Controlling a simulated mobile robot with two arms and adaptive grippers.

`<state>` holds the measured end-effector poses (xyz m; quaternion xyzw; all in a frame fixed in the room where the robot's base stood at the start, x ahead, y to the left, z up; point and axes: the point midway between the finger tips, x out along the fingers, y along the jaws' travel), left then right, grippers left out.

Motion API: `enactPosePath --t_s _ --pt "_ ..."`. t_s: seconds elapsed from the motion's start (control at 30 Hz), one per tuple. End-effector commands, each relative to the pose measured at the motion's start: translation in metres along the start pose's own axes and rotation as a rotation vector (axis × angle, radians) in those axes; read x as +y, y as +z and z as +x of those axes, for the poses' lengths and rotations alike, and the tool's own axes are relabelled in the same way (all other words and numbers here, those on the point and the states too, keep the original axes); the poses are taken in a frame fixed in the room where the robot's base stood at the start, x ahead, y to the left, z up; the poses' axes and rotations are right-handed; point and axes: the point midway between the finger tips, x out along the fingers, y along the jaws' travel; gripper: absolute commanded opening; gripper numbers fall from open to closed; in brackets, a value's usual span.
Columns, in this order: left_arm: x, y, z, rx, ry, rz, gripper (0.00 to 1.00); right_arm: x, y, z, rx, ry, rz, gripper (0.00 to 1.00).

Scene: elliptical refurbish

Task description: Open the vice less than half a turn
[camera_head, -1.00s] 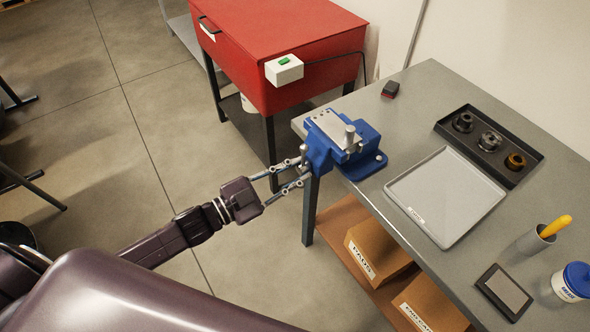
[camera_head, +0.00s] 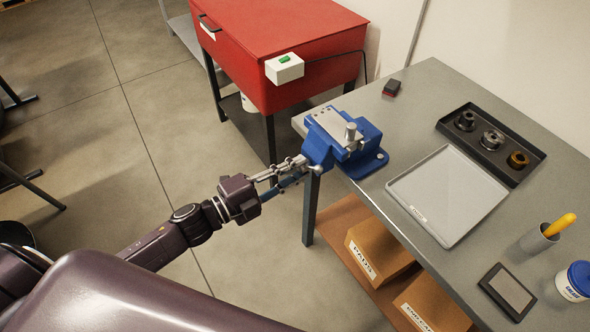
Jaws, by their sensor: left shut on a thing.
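The blue vice (camera_head: 370,161) is fixed at the left corner of the grey workbench. A metal cylindrical part stands upright at its jaws. My left gripper (camera_head: 297,166) is at the front of the vice, with its fingers close together on the vice handle (camera_head: 313,168). The fingers cover most of the handle, so only a small end shows near the vice body. My right gripper is not in view.
A grey tray (camera_head: 421,214) and a black tray (camera_head: 531,164) with several round parts lie on the workbench (camera_head: 418,95). A red cabinet (camera_head: 270,27) stands behind left. Cardboard boxes (camera_head: 379,249) sit on the lower shelf. Floor left of the bench is clear.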

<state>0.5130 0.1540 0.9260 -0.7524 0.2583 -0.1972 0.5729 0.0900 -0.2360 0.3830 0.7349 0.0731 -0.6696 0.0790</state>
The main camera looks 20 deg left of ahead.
Motion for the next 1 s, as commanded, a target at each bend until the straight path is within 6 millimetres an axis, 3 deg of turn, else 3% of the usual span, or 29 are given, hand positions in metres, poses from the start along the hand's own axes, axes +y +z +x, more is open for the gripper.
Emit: enactPosePath --t_s 0.67,0.7,0.83,1.0 --pt "-0.0016 -0.001 0.0008 0.002 -0.003 0.064 0.0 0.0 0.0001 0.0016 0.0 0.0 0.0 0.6" --pt "-0.0016 -0.001 0.0008 0.002 -0.003 0.064 0.23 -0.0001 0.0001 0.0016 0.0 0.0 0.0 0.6" --pt "-0.0013 -0.0008 0.0007 0.002 -0.003 0.063 0.37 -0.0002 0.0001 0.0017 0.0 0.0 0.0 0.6" --pt "-0.0007 -0.0005 0.0004 0.001 -0.001 0.063 0.39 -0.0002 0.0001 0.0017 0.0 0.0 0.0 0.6"
